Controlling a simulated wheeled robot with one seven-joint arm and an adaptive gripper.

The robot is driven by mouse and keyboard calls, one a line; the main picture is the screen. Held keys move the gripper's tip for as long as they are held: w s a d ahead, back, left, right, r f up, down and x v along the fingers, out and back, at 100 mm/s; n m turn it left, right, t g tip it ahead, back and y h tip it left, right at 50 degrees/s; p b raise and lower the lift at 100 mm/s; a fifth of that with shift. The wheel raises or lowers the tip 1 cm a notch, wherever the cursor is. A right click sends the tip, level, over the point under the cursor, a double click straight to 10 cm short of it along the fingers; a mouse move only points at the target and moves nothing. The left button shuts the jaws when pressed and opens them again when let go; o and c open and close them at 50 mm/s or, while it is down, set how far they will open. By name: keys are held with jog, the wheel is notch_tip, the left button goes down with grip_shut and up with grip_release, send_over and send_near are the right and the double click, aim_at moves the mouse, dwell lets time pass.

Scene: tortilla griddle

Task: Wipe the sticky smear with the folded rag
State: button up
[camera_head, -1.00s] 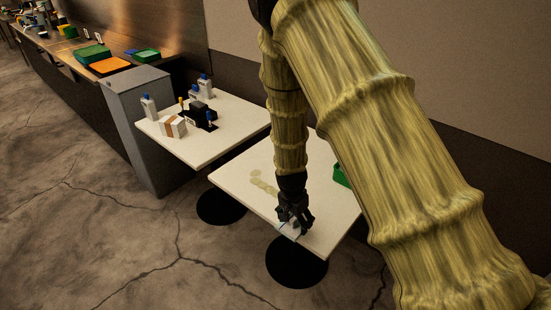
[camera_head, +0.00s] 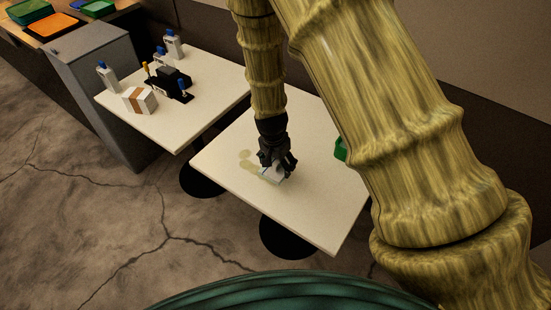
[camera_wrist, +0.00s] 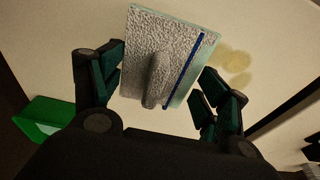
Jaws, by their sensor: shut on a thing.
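The folded rag (camera_wrist: 150,60) is grey and rough, with a raised ridge, a blue stripe and a pale green edge. My gripper (camera_wrist: 160,82) is shut on it, with a finger on either side in the wrist view. In the head view, my gripper (camera_head: 276,164) points down and holds the rag (camera_head: 271,178) low at the near tabletop (camera_head: 315,215); firm contact cannot be told. The yellowish smear (camera_head: 245,160) shows as blotches just left of the rag. It also shows beyond the blue stripe in the wrist view (camera_wrist: 236,62). My gripper and rag may hide part of it.
A green container (camera_head: 341,149) stands at the right of this table, partly behind my arm; it shows at lower left in the wrist view (camera_wrist: 45,118). A second table (camera_head: 190,125) at left holds bottles, a black caddy (camera_head: 172,86) and a white-brown box (camera_head: 139,100). The table's front is clear.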

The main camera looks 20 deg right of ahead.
jog(key=shift+s+r, duration=0.25)
jog(key=shift+s, duration=0.15)
jog(key=shift+s+f, duration=0.1)
jog(key=shift+f, duration=0.05)
jog(key=f, duration=0.1)
jog(key=w+f+b, duration=0.1)
jog(key=w+f, duration=0.1)
jog(key=f, duration=0.1)
jog(key=shift+w, duration=0.25)
jog(key=shift+f+b, duration=0.35)
jog(key=shift+s+f, duration=0.2)
jog(key=shift+s, duration=0.05)
jog(key=shift+s+b, duration=0.3)
jog(key=shift+s, duration=0.15)
jog(key=shift+w+f, duration=0.4)
jog(key=shift+w, duration=0.05)
jog(key=shift+s+r, duration=0.2)
jog(key=shift+s, duration=0.05)
jog(key=shift+w+f, duration=0.15)
jog(key=shift+f, duration=0.1)
jog(key=shift+f, duration=0.45)
jog(key=shift+b, duration=0.3)
